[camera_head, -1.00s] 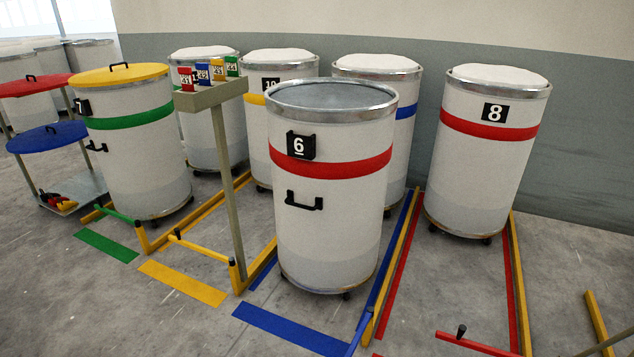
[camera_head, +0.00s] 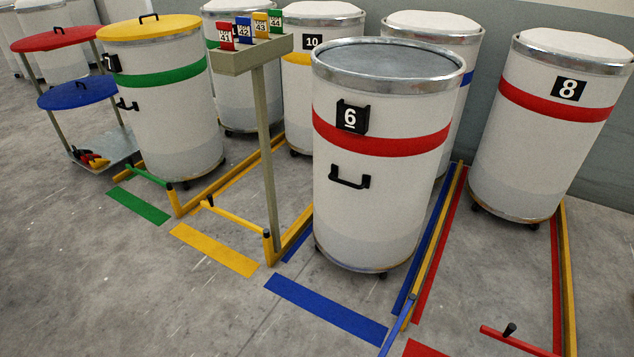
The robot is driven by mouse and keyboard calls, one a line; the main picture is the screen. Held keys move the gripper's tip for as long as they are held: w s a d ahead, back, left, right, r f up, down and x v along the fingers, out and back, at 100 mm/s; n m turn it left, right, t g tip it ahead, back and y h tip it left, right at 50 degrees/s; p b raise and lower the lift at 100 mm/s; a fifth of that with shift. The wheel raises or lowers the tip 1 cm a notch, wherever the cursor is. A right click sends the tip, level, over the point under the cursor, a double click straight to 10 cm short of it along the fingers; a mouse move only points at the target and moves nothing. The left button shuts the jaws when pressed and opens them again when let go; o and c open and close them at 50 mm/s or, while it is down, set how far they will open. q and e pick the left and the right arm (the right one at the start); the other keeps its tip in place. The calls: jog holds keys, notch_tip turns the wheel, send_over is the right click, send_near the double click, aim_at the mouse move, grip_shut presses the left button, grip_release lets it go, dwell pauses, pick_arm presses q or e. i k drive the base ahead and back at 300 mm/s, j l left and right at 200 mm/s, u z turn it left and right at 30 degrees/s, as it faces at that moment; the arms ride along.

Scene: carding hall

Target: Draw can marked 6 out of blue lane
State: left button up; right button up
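The can marked 6 (camera_head: 375,205) is a tall white can on casters with a red band, a metal rim and a black handle (camera_head: 350,177) on its front. It stands upright in the blue lane, behind the blue floor strip (camera_head: 325,310). Its top shows a grey, sunken surface. Another can stands behind it, partly hidden. The blue gate bar (camera_head: 397,325) lies at the lane's right front side, pointing toward me. Neither of my grippers shows in the view.
Can 8 (camera_head: 545,125) stands right in the red lane, whose red bar (camera_head: 515,340) lies low in front. A post with a tag tray (camera_head: 250,58) stands left of can 6. Can 7 (camera_head: 160,105) and a lid rack (camera_head: 75,95) are farther left. The floor (camera_head: 130,290) at front left is clear.

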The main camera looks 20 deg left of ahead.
aim_at(378, 141)
jog(key=i+j, duration=0.3)
jog(key=i+j+z, duration=0.15)
jog(key=j, duration=0.35)
jog(key=i+j, duration=0.35)
jog(key=i+j+z, duration=0.15)
jog(key=i+j, duration=0.15)
jog(key=j, duration=0.25)
jog(key=i+j, duration=0.2)
jog(key=j, duration=0.3)
jog(key=i+j+z, duration=0.1)
jog(key=i+j, duration=0.15)
jog(key=j, duration=0.2)
jog(key=i+j+z, duration=0.1)
jog(key=j, duration=0.4)
jog(key=i+j, duration=0.3)
jog(key=j, duration=0.2)
jog(key=i+z, duration=0.05)
